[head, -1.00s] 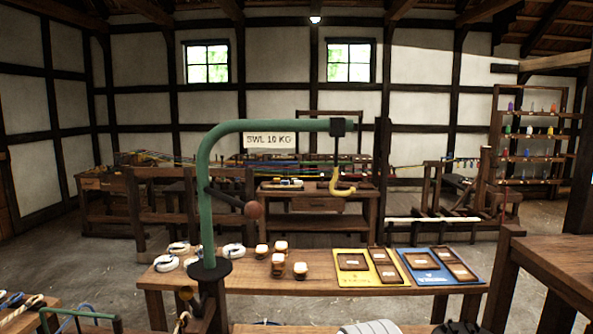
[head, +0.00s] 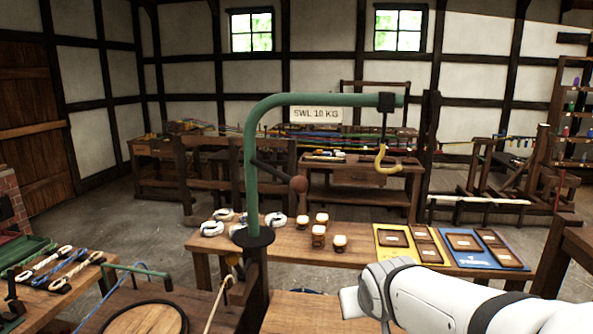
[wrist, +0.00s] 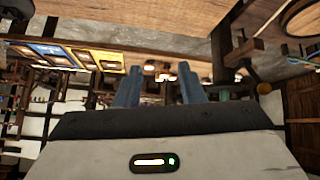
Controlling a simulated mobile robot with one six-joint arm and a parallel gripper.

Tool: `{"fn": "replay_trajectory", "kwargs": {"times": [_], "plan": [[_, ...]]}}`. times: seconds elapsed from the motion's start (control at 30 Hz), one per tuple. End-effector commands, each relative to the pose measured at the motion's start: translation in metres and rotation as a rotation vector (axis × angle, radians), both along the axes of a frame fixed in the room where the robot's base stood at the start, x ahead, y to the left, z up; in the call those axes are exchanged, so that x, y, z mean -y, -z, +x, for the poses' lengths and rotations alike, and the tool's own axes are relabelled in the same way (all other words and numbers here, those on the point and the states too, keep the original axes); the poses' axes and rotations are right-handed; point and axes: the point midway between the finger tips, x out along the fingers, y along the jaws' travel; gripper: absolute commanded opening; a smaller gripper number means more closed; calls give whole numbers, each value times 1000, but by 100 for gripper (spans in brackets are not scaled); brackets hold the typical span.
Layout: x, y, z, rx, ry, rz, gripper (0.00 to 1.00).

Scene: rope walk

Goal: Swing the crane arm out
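The green crane arm (head: 325,98) rises from a dark collar and post, bends over, and reaches to the right in the head view. A yellow hook (head: 384,162) hangs from the block at its outer end. A dark lever with a brown ball knob (head: 298,184) sticks out from the upright, low on its right side. In the wrist view, my gripper (wrist: 159,76) shows two blue-grey fingers spread apart with nothing between them. My white arm is at the lower right of the head view, apart from the crane in the picture; the fingers cannot be made out there.
A wooden bench (head: 220,247) behind the post carries rope coils, several small spools, and a yellow board (head: 392,257) and blue board (head: 465,262) with trays. A side table (head: 60,300) with rope pieces stands at lower left. A SWL 10 KG sign (head: 316,115) shows beneath the crane arm.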

Motion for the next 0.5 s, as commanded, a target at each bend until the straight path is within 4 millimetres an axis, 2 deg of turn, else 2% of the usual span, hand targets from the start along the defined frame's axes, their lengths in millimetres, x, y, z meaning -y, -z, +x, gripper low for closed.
{"fn": "replay_trajectory", "kwargs": {"times": [0.03,0.2,0.3,0.33,0.5], "plan": [[-3,-19,28,85,-26,-10,40],[-24,-76,107,390,-146,-16,54],[-43,-107,141,553,-234,2,62],[-49,-115,149,597,-260,10,62],[-78,-148,176,780,-382,59,62]]}}
